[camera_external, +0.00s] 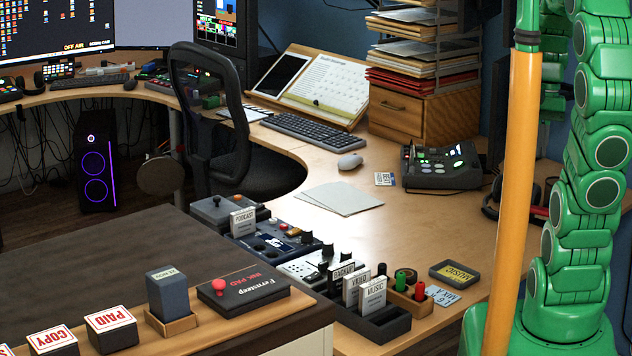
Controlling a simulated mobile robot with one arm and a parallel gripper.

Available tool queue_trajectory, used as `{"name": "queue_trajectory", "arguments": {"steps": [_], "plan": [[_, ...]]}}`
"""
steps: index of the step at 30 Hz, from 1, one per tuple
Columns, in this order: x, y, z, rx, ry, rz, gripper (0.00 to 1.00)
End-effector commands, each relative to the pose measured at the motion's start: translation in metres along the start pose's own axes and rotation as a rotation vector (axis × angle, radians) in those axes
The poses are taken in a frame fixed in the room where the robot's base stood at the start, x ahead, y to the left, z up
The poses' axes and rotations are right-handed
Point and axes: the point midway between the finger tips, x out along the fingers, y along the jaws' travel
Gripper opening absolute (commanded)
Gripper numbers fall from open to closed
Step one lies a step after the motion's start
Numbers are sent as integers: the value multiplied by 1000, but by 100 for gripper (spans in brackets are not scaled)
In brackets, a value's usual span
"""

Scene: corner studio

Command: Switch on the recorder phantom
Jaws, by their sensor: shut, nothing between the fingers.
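I cannot tell for certain which device is the recorder. A dark grey desktop unit (441,166) with lit green and white buttons stands on the right of the wooden desk. A row of dark and pale audio boxes with knobs (268,245) lies along the near side of the desk. Any phantom switch is too small to make out, and so is its setting. My green arm rises at the right edge and leaves the picture at the top. My gripper is not visible.
An orange pole (515,190) stands in front of the desk's right end. Card holders (376,323) and jacks (401,280) crowd the near desk edge. A mouse (350,161), keyboard (312,134) and paper sheets (340,199) lie farther back. Bare desk lies right of the sheets.

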Motion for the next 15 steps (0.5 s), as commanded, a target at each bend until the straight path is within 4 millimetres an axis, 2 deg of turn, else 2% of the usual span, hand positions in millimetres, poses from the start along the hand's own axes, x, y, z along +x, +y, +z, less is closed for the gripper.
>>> {"name": "queue_trajectory", "arguments": {"steps": [6,15], "plan": [[-16,-24,-39,64,16,4,0],[-27,-57,-86,142,37,30,0]]}}
